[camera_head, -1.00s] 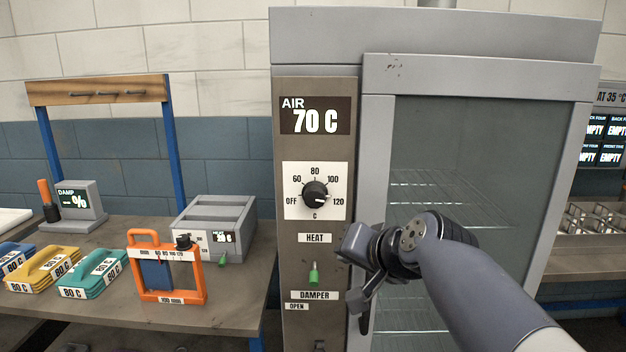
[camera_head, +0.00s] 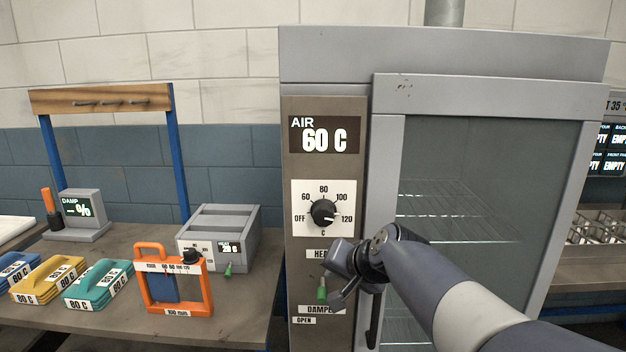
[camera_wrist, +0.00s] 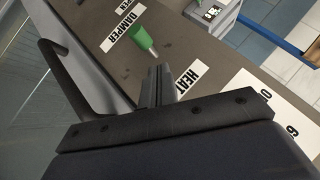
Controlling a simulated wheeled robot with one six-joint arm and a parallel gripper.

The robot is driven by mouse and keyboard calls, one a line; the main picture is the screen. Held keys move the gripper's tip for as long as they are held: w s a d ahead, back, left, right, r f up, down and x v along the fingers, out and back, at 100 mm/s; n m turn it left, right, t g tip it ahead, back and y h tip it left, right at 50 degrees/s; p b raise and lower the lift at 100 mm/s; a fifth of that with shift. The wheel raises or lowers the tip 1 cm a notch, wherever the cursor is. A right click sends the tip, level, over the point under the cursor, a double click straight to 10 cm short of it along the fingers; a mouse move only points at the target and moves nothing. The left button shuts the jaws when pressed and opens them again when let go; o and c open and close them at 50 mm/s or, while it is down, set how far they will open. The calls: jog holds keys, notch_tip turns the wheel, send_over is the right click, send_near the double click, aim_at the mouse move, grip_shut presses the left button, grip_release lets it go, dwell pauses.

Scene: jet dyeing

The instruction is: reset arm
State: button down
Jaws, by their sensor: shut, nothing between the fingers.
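My gripper (camera_head: 342,264) is shut and empty in front of the control panel of a grey cabinet, and partly covers the HEAT label. In the wrist view its closed fingers (camera_wrist: 158,76) point at the panel between the HEAT label (camera_wrist: 187,82) and a green-tipped switch (camera_wrist: 143,40). In the head view the green switch (camera_head: 321,294) shows just left of my gripper. I cannot tell whether the fingers touch the panel. Above, the black dial (camera_head: 323,213) points near 120, and the AIR display (camera_head: 325,136) reads 60 C.
The cabinet's glass door (camera_head: 490,190) stands right of the panel, with a dark handle (camera_head: 373,322) below my arm. On the left bench are an orange frame (camera_head: 174,305), a grey box (camera_head: 222,226), coloured 80 C blocks (camera_head: 97,285) and a DAMP meter (camera_head: 82,213).

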jog(key=shift+w+r+g+p, duration=0.4)
jog(key=shift+g+p, duration=0.6)
jog(key=shift+p, duration=2.3)
